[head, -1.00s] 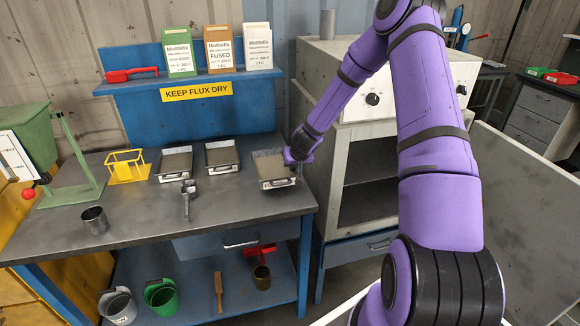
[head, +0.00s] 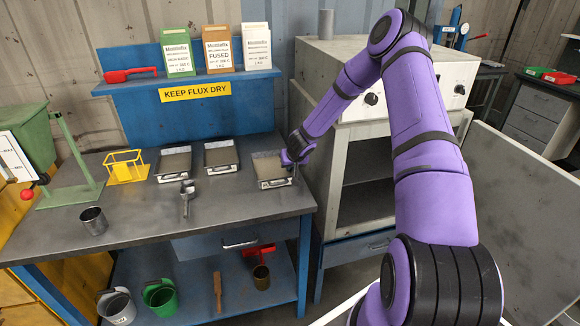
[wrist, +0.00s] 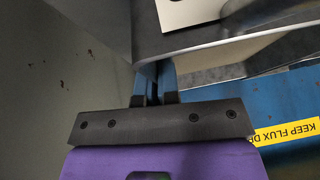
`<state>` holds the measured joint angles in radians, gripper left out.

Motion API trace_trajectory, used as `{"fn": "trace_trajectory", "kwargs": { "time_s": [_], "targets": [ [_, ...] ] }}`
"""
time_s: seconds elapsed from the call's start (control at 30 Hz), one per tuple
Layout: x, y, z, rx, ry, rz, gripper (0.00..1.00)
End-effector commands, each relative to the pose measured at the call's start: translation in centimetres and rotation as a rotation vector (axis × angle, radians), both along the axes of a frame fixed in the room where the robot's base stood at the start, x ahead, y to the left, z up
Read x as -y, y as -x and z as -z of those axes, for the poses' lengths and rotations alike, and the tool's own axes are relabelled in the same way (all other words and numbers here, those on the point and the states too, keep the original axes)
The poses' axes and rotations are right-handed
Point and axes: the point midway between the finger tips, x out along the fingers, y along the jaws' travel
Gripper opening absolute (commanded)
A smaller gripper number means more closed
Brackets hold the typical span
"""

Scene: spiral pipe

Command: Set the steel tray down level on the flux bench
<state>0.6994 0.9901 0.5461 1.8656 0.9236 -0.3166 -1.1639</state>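The steel tray (head: 272,166) with a pale front face is at the right end of the flux bench (head: 235,204). It looks about level, but I cannot tell whether its underside touches the bench. My gripper (head: 290,162) is at the tray's right side. In the wrist view my gripper's fingers (wrist: 154,84) are close together at a shiny metal edge (wrist: 225,45), which looks like the tray's side. They look shut on it; the contact itself is mostly hidden.
Two similar trays, left (head: 174,163) and middle (head: 221,155), stand beside it. A yellow wire stand (head: 125,167), a small metal tool (head: 187,197) and a steel cup (head: 94,220) are further left. The oven (head: 365,190) stands close on the right.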

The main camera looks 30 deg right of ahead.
Motion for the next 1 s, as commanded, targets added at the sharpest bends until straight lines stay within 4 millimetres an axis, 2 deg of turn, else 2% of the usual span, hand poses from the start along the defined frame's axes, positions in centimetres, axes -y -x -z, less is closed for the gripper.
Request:
{"fn": "trace_trajectory", "kwargs": {
  "time_s": [0.27,0.4,0.77,1.0],
  "targets": [
    [0.0,0.0,0.2,0.001,0.0,-0.001,0.0],
    [0.0,0.0,0.3,0.0,0.0,-0.001,0.28],
    [0.0,0.0,-0.1,0.0,-0.001,0.001,0.28],
    [-0.2,1.4,-2.5,0.002,0.002,-0.002,0.28]
  ]
}}
